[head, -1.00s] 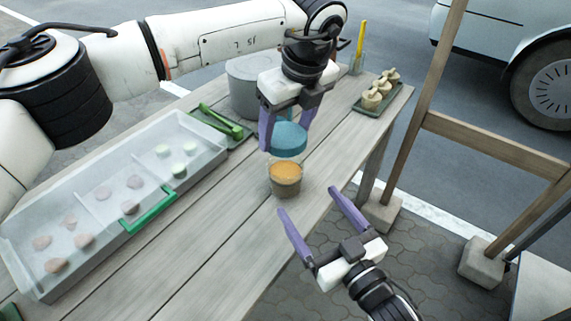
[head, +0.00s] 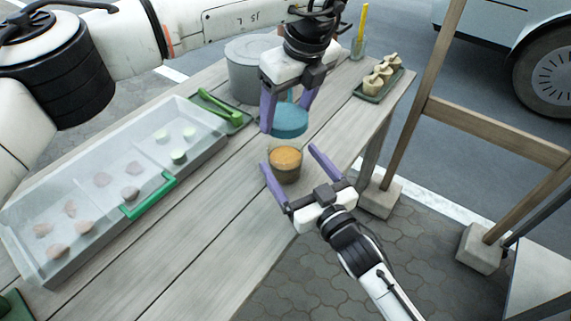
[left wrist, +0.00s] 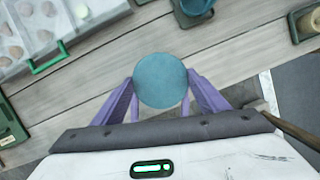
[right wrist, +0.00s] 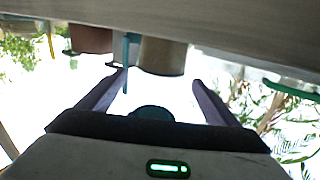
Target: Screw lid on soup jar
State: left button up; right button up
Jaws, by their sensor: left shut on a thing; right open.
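The teal lid (head: 289,122) is held between the purple fingers of my left gripper (head: 287,114), above and slightly behind the jar. It also shows as a round disc in the left wrist view (left wrist: 161,80), where it hides whatever lies below it. The clear soup jar (head: 285,167) with orange soup stands upright and uncovered near the table's right edge. My right gripper (head: 290,158) is open, with one finger on either side of the jar. In the right wrist view the picture is inverted, and the jar (right wrist: 163,56) appears ahead, between the fingertips.
The wooden table (head: 215,205) has free room in front of the jar. A clear divided bin (head: 60,255) with pinkish and green pieces stands left. Behind are a grey pot (head: 243,75), a green tray with tongs (head: 222,108) and a tray of dumplings (head: 378,85). A wooden frame (head: 490,145) stands right.

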jog(key=shift+x, duration=1.9)
jog(key=shift+c, duration=0.3)
jog(key=c, duration=1.5)
pick_arm(q)
send_near(286, 142)
jog(key=shift+s+a+f, duration=0.35)
jog(key=shift+s+f, duration=0.15)
jog(key=shift+s+a+f, duration=0.35)
jog(key=shift+s+f, duration=0.15)
jog(key=shift+f, duration=0.05)
jog(key=shift+f, duration=0.15)
jog(key=shift+f, duration=0.75)
jog(key=shift+f, duration=0.4)
jog(key=shift+f, duration=0.45)
pick_arm(e)
jog(key=shift+s+r, duration=0.1)
